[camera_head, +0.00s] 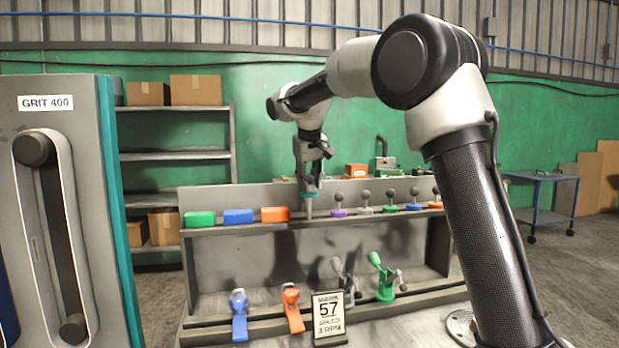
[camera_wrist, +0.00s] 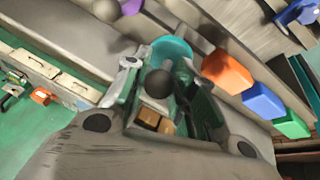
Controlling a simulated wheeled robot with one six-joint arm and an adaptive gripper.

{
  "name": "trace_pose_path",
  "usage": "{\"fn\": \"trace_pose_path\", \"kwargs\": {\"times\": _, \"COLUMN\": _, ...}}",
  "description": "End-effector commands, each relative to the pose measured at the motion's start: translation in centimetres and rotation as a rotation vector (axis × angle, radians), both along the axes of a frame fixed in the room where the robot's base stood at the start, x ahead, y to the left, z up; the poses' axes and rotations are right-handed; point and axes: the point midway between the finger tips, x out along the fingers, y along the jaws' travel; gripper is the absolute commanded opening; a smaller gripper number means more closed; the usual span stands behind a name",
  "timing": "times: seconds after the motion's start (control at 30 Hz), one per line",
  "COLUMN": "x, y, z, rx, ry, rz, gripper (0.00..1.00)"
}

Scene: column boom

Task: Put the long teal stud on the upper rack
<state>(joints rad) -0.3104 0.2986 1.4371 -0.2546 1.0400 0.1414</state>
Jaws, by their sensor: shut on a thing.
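The long teal stud (camera_head: 310,194) is held upright in my gripper (camera_head: 311,181), with its grey shank pointing down. In the wrist view its teal collar (camera_wrist: 173,47) and dark ball (camera_wrist: 158,83) show between the jaws of my gripper (camera_wrist: 165,78). The upper rack (camera_head: 240,229) is a long grey ledge. The stud is at a gap in its row, between an orange block (camera_head: 274,214) and a purple stud (camera_head: 338,207). I cannot tell whether the shank's tip is in the rack or just above it.
Blue (camera_head: 238,216) and green (camera_head: 199,218) blocks stand left on the upper rack; several ball-topped studs stand right. A lower ledge holds clamps and a "57" sign (camera_head: 328,317). A grey "GRIT 400" machine (camera_head: 50,200) stands close at left.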

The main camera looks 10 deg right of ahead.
Motion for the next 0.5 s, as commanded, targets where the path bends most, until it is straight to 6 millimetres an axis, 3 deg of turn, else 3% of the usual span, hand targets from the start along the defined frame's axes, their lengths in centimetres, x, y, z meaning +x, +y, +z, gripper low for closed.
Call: {"fn": "trace_pose_path", "kwargs": {"times": 0.5, "x": 0.0, "y": 0.0, "z": -1.5, "rx": 0.001, "ry": -0.002, "rz": -0.001, "gripper": 0.00}}
